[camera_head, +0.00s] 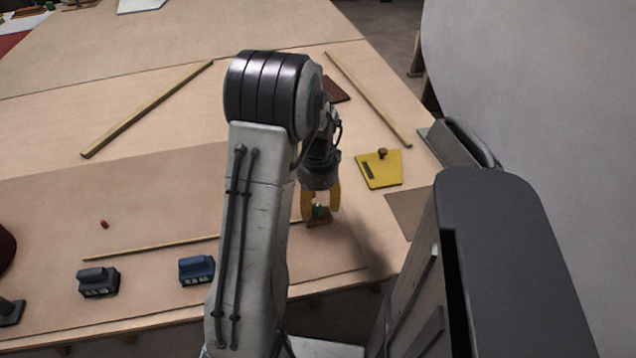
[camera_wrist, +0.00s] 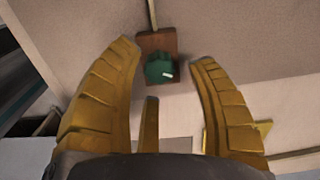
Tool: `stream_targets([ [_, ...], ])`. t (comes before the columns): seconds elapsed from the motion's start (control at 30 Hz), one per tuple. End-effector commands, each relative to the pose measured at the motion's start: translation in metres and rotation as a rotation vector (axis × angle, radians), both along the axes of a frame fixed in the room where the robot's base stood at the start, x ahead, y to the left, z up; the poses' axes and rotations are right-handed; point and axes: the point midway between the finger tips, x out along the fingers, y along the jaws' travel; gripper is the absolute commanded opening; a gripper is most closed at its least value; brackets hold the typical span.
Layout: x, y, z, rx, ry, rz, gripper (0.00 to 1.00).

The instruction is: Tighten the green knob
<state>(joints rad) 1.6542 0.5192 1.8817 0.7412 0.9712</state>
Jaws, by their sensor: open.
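The green knob (camera_head: 318,210) sits on a small brown wooden base (camera_head: 319,219) on the table. In the wrist view the knob (camera_wrist: 159,69) has a pale mark on its lower right, and its base (camera_wrist: 158,42) lies flat. My gripper (camera_head: 321,205) points down at the knob, with yellow fingers to either side of it in the head view. In the wrist view my gripper (camera_wrist: 165,58) is open, and the knob appears between and just beyond the fingertips. I see no contact between the fingers and the knob.
A yellow plate (camera_head: 385,172) with a dark red knob lies to the right. Two blocky tools, a black one (camera_head: 98,281) and a blue one (camera_head: 197,268), stand at the left front. Wooden strips (camera_head: 150,108) lie on the table. A small red piece (camera_head: 104,224) lies left.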

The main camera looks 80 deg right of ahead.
Motion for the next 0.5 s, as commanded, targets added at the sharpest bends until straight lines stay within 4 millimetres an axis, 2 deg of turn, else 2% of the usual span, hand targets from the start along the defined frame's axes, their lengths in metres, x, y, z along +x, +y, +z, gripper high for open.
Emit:
stream_targets([
  [0.3, -0.001, -0.001, 0.055, -0.006, 0.000, -0.001, 0.53],
  [0.5, -0.001, -0.001, 0.083, -0.005, 0.001, -0.001, 0.53],
])
